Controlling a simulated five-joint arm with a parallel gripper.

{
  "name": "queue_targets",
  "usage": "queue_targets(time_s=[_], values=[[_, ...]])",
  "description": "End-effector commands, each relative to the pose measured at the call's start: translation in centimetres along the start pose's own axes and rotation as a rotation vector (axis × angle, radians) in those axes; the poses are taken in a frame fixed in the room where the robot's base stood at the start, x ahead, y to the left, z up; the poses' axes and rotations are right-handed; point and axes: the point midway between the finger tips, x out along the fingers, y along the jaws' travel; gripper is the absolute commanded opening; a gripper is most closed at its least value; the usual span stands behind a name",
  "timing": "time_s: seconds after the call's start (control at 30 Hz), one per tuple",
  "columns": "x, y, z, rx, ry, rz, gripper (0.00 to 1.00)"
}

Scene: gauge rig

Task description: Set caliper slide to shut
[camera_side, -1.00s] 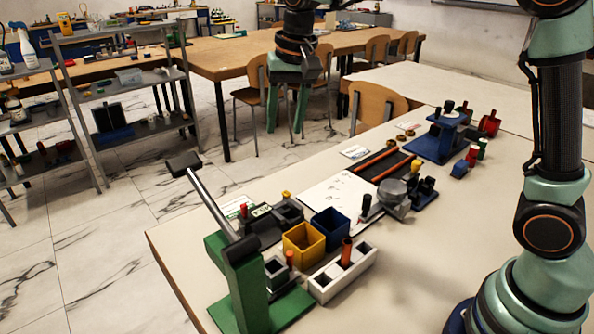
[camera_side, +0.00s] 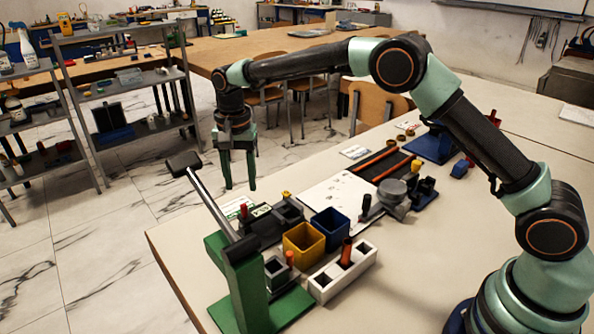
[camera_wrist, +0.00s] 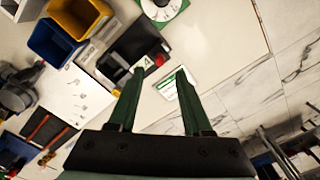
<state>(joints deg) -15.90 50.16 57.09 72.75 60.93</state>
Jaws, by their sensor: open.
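A black low device with a grey block and a red knob may be the caliper; I cannot tell for sure. In the side view this device (camera_side: 268,226) lies near the table's far-left edge. In the wrist view it (camera_wrist: 142,44) lies ahead of my fingers, its red knob near the gap between them. Its slide position is too small to read. My gripper (camera_side: 239,178) points down, above and behind the device, apart from it. In the wrist view my gripper (camera_wrist: 159,76) shows its two green fingers spread, with nothing between them.
A green lever stand (camera_side: 248,285) rises at the front left. A yellow bin (camera_side: 304,245), a blue bin (camera_side: 331,229) and a white block with holes (camera_side: 345,275) stand near the device. A green-and-white card (camera_wrist: 168,88) lies beside it.

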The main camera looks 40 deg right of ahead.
Motion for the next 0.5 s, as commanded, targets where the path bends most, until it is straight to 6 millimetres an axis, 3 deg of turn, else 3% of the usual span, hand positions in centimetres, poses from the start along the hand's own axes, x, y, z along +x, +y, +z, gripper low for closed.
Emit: queue_targets(time_s=[0.2, 0.5], values=[[4.3, 0.1, 0.0, -0.001, -0.002, 0.003, 0.5], [7.3, 0.1, 0.0, -0.001, -0.001, 0.001, 0.5]])
